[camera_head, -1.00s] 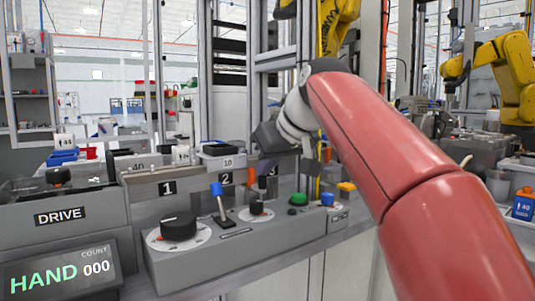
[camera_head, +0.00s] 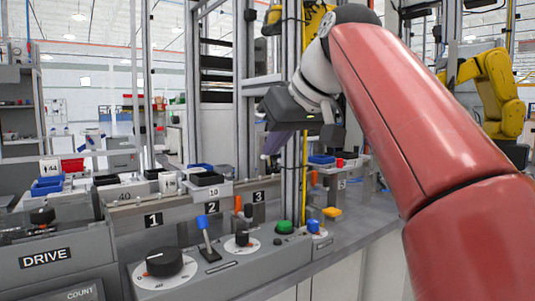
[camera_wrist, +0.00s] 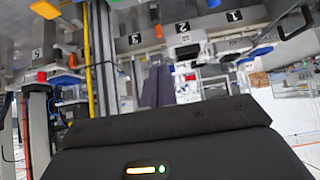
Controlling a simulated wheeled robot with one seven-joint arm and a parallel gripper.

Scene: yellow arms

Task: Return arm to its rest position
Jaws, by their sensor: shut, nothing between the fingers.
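My red arm (camera_head: 395,115) reaches in from the right side of the head view. Its end carries my dark gripper (camera_head: 276,144), raised above the control panel and in front of a metal post. The purple-grey fingers point down and look closed and empty. In the wrist view the fingers (camera_wrist: 157,88) show pressed together beyond the dark gripper body (camera_wrist: 165,135). Nothing is held.
Below stands the grey control panel with a black knob (camera_head: 164,262), a blue-topped lever (camera_head: 207,240), a green button (camera_head: 285,227) and a yellow button (camera_head: 331,212). A DRIVE box (camera_head: 60,265) stands at left. A yellow robot arm (camera_head: 490,90) is behind at right.

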